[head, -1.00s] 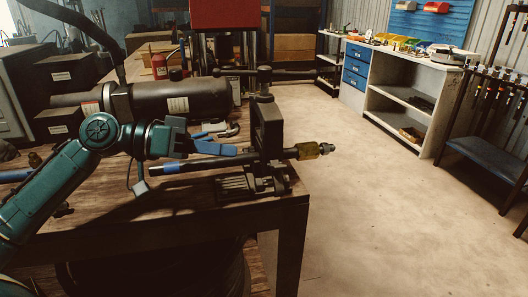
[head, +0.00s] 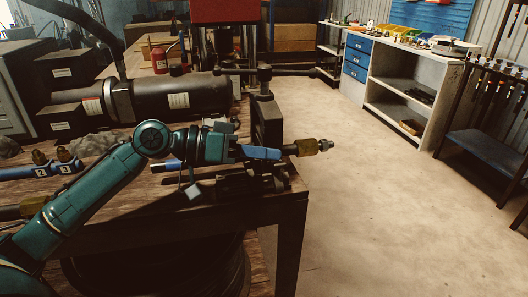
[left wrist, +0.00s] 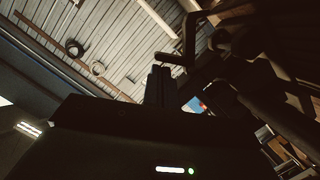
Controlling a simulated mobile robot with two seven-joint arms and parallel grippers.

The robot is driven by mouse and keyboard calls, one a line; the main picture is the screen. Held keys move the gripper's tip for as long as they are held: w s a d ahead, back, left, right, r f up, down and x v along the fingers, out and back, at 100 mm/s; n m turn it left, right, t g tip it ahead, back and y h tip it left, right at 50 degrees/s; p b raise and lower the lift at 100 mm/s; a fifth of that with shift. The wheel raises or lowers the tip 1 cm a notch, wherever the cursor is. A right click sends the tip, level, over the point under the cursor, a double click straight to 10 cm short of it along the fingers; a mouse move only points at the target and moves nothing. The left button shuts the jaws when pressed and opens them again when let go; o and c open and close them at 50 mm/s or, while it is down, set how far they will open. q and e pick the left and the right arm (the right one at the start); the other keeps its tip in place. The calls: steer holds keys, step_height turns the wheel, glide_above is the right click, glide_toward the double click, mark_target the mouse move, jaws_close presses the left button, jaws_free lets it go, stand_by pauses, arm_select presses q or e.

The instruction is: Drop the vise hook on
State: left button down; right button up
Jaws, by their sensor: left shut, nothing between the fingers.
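The dark vise (head: 267,122) stands upright at the bench's right end, with a dark bar across its top (head: 264,73). I cannot tell which part is the hook. A dark hose with a blue band (head: 170,166) lies level at the vise, and its brass fitting (head: 307,147) sticks out to the right. My left gripper (head: 262,153) has its blue fingers shut and empty. It overlaps the lower part of the vise just left of the fitting; contact is unclear. In the left wrist view the fingers (left wrist: 158,85) are dark. My right gripper is not in view.
A large dark cylinder (head: 180,98) lies behind my left arm. Hoses marked 2 and 3 (head: 42,171) lie at the left of the wooden bench (head: 235,205). A white shelf unit (head: 392,95) stands at the back right. The floor right of the bench is clear.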

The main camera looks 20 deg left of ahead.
arm_select(q)
steer(key=shift+s+f+m+b, duration=0.1)
steer(key=shift+m+b, duration=0.2)
steer(key=shift+m, duration=0.1)
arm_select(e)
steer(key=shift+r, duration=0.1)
